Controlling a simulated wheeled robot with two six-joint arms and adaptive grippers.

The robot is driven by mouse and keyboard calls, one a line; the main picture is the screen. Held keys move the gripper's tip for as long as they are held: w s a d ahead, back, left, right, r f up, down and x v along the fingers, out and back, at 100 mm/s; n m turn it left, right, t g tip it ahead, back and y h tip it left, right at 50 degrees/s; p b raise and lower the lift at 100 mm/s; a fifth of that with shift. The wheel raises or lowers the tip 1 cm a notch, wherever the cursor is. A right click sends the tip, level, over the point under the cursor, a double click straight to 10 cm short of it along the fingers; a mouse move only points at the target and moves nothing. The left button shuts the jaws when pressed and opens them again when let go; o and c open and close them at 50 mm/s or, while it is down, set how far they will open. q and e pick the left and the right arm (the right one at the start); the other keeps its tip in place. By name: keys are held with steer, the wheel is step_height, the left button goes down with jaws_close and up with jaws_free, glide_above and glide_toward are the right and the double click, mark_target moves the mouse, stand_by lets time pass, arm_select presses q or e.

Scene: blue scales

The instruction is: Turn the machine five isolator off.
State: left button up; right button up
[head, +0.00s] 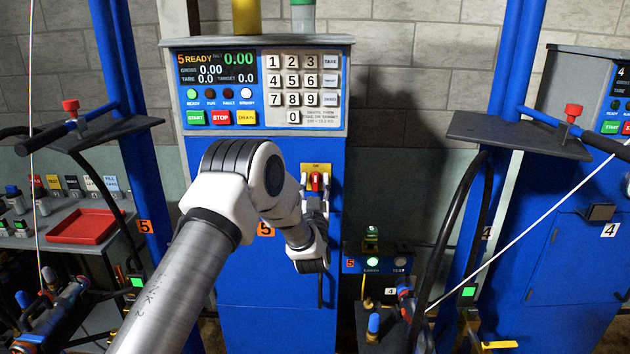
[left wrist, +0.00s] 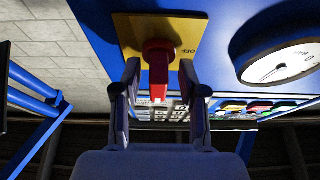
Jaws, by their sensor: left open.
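The machine five isolator is a red rotary handle (head: 316,181) on a yellow plate (head: 306,178), on the blue front below the machine five panel. The handle points up, toward a small label at the plate's top. My left gripper (head: 315,205) is open, in front of the plate's lower part. In the left wrist view the red handle (left wrist: 158,88) lies between the spread fingers (left wrist: 160,78), with a gap on both sides. An OFF mark shows on the yellow plate (left wrist: 192,28) beside the handle. My right gripper is not in view.
The machine five panel (head: 260,88) with keypad reads READY and 0.00. A round gauge (left wrist: 278,58) sits beside the plate in the left wrist view. A red tray (head: 84,226) lies on the left bench. Machine four (head: 570,260) stands at right.

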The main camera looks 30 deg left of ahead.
arm_select(q)
steer(key=shift+w+d+f, duration=0.1)
jaws_close()
steer(key=shift+f+n+b, duration=0.2)
steer(key=shift+n+b, duration=0.4)
steer(key=shift+b, duration=0.35)
steer(key=n+g+y+b, duration=0.1)
steer(key=n+b, duration=0.2)
steer(key=n+g+y+b, duration=0.1)
steer(key=n+g+b, duration=0.1)
steer(key=n+b, duration=0.1)
steer(key=n+g+y+b, duration=0.1)
steer(key=n+b, duration=0.2)
steer(key=n, duration=0.1)
steer(key=shift+g+y+b, duration=0.3)
steer(key=shift+b, duration=0.05)
steer(key=n+g+b, duration=0.2)
steer(key=n+b, duration=0.1)
steer(key=n, duration=0.3)
steer(key=n+g+b, duration=0.1)
steer(key=n, duration=0.1)
steer(key=shift+n+b, duration=0.3)
steer(key=shift+r+n+g+h+b, duration=0.1)
steer(key=shift+n+g+h+b, duration=0.35)
steer(key=shift+n, duration=0.75)
